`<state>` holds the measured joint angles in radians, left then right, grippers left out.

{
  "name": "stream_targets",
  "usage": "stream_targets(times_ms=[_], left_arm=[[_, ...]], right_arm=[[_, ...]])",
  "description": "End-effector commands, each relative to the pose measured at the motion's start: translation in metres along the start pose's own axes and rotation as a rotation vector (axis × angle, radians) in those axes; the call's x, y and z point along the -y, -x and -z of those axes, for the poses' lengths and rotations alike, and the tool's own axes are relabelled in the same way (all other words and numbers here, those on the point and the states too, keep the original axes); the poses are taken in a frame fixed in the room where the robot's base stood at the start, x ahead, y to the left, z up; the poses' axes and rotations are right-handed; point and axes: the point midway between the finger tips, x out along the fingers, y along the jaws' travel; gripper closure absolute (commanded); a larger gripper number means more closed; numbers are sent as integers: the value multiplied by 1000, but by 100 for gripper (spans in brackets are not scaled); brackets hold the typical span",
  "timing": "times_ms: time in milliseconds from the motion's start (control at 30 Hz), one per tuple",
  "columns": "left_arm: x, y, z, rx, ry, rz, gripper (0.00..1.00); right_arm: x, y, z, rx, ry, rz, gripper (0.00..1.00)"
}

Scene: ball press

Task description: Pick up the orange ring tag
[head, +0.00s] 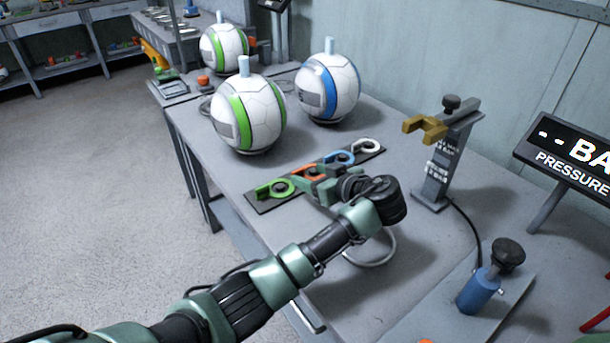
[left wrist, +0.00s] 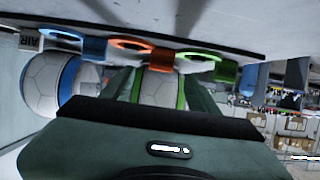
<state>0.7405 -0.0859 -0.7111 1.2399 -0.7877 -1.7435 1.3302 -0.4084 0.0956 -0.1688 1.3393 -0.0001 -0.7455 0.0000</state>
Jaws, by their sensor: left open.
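The orange ring tag (head: 305,174) lies on a dark strip (head: 262,206) on the bench, between a green ring tag (head: 278,188) and a blue ring tag (head: 340,158). A white ring tag (head: 368,146) is at the far end. My left gripper (head: 303,184) is open at the orange tag and partly covers it. In the left wrist view, which looks upside down, the orange tag (left wrist: 131,45) has its upright tab just beyond and between my open fingers (left wrist: 162,78). I cannot tell whether they touch it. My right gripper is not in view.
Balls with green (head: 248,112) and blue (head: 328,88) bands stand behind the strip, with another green-banded ball (head: 224,48) farther back. A grey stand with a brass fork (head: 425,128) is to the right. A blue pump (head: 478,290) and pressure display (head: 575,155) are farther right.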

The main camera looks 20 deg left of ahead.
Motion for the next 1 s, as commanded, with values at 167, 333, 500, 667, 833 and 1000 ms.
stream_targets(times_ms=[167, 333, 500, 667, 833, 1000], left_arm=[[2, -28, 2, -2, -1, 3, 40], [1, -38, 2, -1, -2, 0, 40], [1, -38, 2, 0, -1, 0, 40], [1, -38, 2, 0, -1, 0, 82], [1, -38, 2, 0, -1, 0, 100], [1, -37, 4, 0, 0, 0, 100]], right_arm=[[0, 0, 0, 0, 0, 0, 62], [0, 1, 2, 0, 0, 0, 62], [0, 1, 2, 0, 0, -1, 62], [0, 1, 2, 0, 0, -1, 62], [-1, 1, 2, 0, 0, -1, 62], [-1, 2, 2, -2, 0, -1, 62]])
